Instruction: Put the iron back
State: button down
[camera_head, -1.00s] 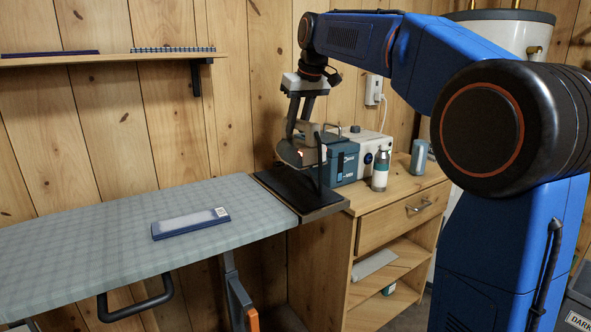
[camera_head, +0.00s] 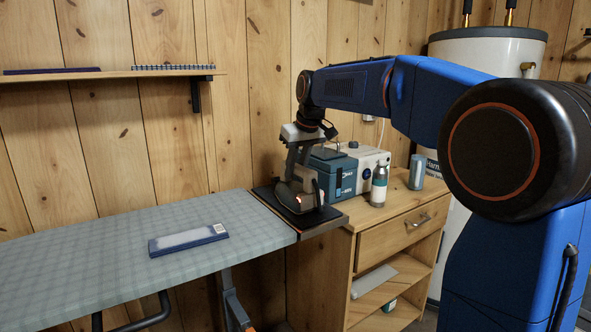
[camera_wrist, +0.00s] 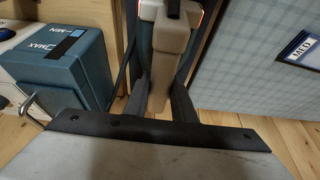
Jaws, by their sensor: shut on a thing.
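The iron (camera_head: 290,197) is grey and beige with a small red light. It is at the dark rest plate (camera_head: 322,219) at the end of the ironing board; I cannot tell whether it touches the plate. My gripper (camera_head: 297,174) points down from above and is shut on the iron's handle. In the wrist view, the iron (camera_wrist: 170,62) shows its beige handle between the two dark fingers of my gripper (camera_wrist: 158,98), with a red glow at its top. The iron's soleplate is hidden.
A flat blue-edged item (camera_head: 188,240) lies on the checked ironing board (camera_head: 90,265). A teal and white box unit (camera_head: 345,172), a bottle (camera_head: 379,186) and a grey-teal canister (camera_head: 417,172) stand on the wooden cabinet (camera_head: 395,215). A shelf (camera_head: 110,75) is on the wall.

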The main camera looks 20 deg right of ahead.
jog(key=c, duration=1.5)
grip_release()
jog(key=shift+f, duration=0.1)
jog(key=v, duration=1.2)
jog(key=shift+s, duration=0.1)
jog(key=s+d+f+m, duration=0.1)
jog(key=s+f, duration=0.9)
jog(key=s, duration=0.2)
jog(key=s+d+f+m+h, duration=0.1)
jog(key=s+d+f, duration=0.1)
jog(key=s+f, duration=0.9)
jog(key=s+d+f+m, duration=0.1)
jog(key=s+d+f, duration=0.1)
jog(key=s+f, duration=0.8)
jog(key=shift+s+d+f+m+t, duration=0.1)
jog(key=shift+s+f+m+t, duration=0.1)
jog(key=shift+s, duration=0.9)
jog(key=shift+s+f+m+t, duration=0.1)
jog(key=shift+s+f, duration=0.05)
jog(key=shift+s, duration=0.95)
